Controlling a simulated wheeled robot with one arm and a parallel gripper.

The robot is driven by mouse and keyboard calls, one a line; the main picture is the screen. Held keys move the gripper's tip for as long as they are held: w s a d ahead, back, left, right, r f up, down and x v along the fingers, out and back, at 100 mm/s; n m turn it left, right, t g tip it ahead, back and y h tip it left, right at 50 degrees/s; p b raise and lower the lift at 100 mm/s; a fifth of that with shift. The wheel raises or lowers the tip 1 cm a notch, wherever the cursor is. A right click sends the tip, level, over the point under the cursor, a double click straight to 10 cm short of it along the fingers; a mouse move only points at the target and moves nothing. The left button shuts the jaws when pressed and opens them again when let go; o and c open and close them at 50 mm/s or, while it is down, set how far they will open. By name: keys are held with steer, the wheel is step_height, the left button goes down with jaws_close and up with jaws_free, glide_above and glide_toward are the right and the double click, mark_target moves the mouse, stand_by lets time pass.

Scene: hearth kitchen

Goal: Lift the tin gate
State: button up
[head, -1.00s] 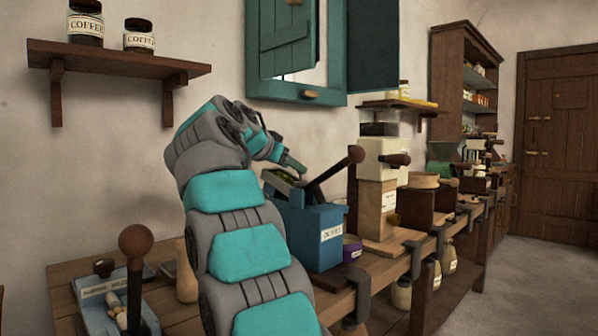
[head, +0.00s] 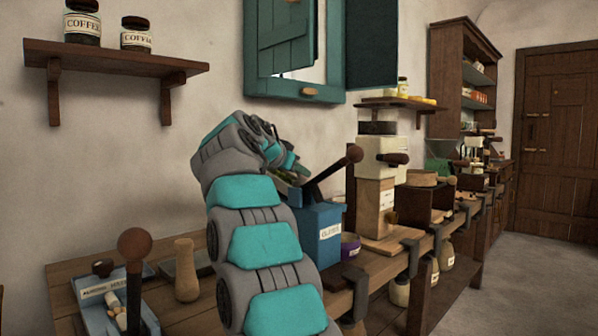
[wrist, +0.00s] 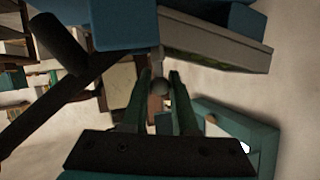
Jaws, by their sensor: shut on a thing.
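A blue box (head: 318,232) with a white label and a dark lever (head: 335,172) stands on the bench. It also shows upside down at the top of the wrist view (wrist: 125,25), with a grey trough (wrist: 215,45) holding something green. My gripper (wrist: 160,78) is by the box's wall, its fingers on either side of a small round grey knob (wrist: 160,88). The fingers are shut on this knob. A thin grey stem runs from the knob toward the box. I cannot make out the tin gate's plate. In the head view my arm hides the box's left side and the fingertips.
A wooden bottle-shaped piece (head: 186,270) and a blue tray with a ball-topped lever (head: 133,245) are at left. A teal wall shutter (head: 285,45) hangs above.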

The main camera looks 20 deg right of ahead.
jaws_close()
stand_by(0.9)
